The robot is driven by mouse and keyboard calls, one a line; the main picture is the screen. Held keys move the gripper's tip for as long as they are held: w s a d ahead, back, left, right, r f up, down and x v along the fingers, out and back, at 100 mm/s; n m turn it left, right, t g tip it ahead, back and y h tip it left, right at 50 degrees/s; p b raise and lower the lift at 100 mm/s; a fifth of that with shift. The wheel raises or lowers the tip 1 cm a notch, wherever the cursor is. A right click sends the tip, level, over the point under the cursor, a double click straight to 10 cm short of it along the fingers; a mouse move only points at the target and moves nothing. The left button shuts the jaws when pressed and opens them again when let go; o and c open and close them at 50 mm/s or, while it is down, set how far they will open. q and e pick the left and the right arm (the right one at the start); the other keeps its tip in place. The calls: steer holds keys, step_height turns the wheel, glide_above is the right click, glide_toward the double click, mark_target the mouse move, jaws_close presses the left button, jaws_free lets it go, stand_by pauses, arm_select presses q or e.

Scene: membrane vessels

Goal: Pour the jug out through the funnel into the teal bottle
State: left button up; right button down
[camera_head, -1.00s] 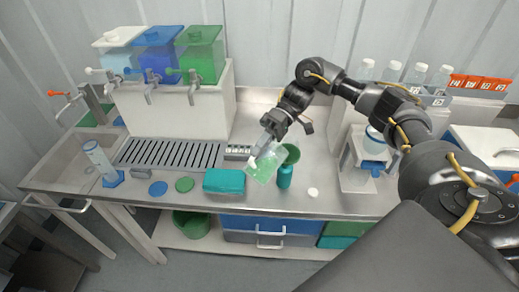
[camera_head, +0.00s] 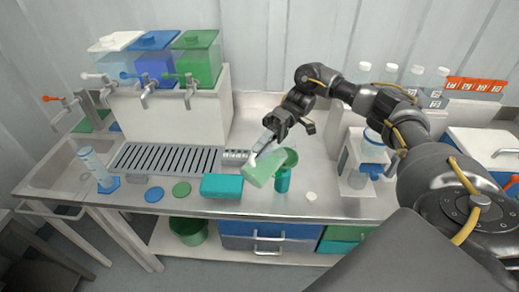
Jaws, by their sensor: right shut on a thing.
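A translucent jug (camera_head: 262,170) with a green tint is held tilted over the bench. My right gripper (camera_head: 269,143) is shut on it from behind and above. A green funnel (camera_head: 291,158) shows just right of the jug, at the top of the teal bottle. The teal bottle (camera_head: 283,183) stands upright on the bench, partly hidden by the jug. The jug's rim is beside the funnel; whether liquid is flowing I cannot tell. My left gripper is not in view.
A teal box (camera_head: 221,186) sits left of the bottle, with a green disc (camera_head: 181,189) and a blue disc (camera_head: 154,194) farther left. A white cap (camera_head: 311,196) lies right of the bottle. Three coloured tanks (camera_head: 201,58) with taps stand behind a drain grate (camera_head: 165,159).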

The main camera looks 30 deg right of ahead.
stand_by(0.4)
steer(key=shift+w+d+b, duration=0.15)
steer(key=shift+d+b, duration=0.2)
steer(key=shift+b, duration=0.5)
steer(key=shift+w+d+r+y+b, duration=0.2)
steer(key=shift+d+y+b, duration=0.3)
steer(key=shift+b, duration=0.5)
steer(key=d+b, duration=0.1)
steer(key=b, duration=0.2)
steer(key=shift+r, duration=0.2)
steer(key=shift+w+d+r+y+b, duration=0.1)
steer(key=shift+d+r+y+b, duration=0.2)
steer(key=shift+b, duration=0.45)
steer(key=shift+g, duration=0.3)
